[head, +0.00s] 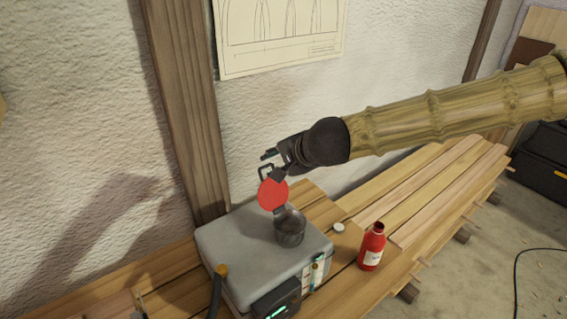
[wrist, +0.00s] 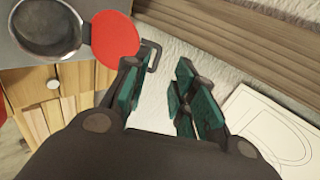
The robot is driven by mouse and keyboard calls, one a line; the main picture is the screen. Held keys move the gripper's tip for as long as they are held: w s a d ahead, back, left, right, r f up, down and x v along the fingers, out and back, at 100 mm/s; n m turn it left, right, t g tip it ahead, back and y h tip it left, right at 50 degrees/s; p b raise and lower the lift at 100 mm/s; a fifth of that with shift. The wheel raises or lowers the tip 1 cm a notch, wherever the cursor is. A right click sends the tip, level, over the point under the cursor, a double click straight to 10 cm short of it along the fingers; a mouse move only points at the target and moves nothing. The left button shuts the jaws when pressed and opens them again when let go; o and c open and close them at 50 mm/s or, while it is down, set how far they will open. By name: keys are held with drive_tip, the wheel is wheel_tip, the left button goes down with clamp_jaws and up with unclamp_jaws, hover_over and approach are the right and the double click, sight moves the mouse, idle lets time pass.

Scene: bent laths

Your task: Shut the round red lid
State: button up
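The round red lid (head: 273,194) stands raised on its hinge at the rim of a dark metal pot (head: 290,230), which is set in the top of a grey box (head: 240,243). In the wrist view the red lid (wrist: 114,37) lies beside the open pot (wrist: 46,27), with a dark wire handle (wrist: 152,56) at its edge. My gripper (head: 266,166) is above the lid, close to the handle. In the wrist view its fingers (wrist: 158,90) are spread apart with nothing between them. The left finger is near the handle; I cannot tell whether they touch.
A red bottle (head: 371,248) stands on the plank bench (head: 420,190) right of the box. A small pale round cap (head: 338,228) lies between them. A wooden post (head: 187,110) and a white wall are behind. A black hose (head: 217,290) rises at the box's front.

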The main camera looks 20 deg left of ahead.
sight(268, 166)
drive_tip(key=w+a+f, duration=0.1)
drive_tip(key=w, duration=0.1)
drive_tip(key=w+a+f, duration=0.1)
drive_tip(key=f, duration=0.1)
drive_tip(key=w+f+b, duration=0.1)
drive_tip(key=w, duration=0.1)
drive_tip(key=shift+w+a+f, duration=0.35)
drive_tip(key=shift+a+f, duration=0.05)
drive_tip(key=shift+s+a, duration=0.45)
drive_tip(key=shift+s, duration=0.15)
drive_tip(key=shift+w+a+f, duration=0.1)
drive_tip(key=shift+a+f, duration=0.05)
drive_tip(key=shift+f, duration=0.05)
drive_tip(key=shift+w+f, duration=0.15)
drive_tip(key=shift+w, duration=0.2)
drive_tip(key=shift+o, duration=1.3)
drive_tip(key=shift+w+a, duration=0.15)
drive_tip(key=shift+w+d, duration=0.1)
drive_tip(key=shift+d, duration=0.1)
drive_tip(key=c, duration=0.5)
drive_tip(key=shift+a+f, duration=0.1)
drive_tip(key=shift+a, duration=0.1)
clamp_jaws()
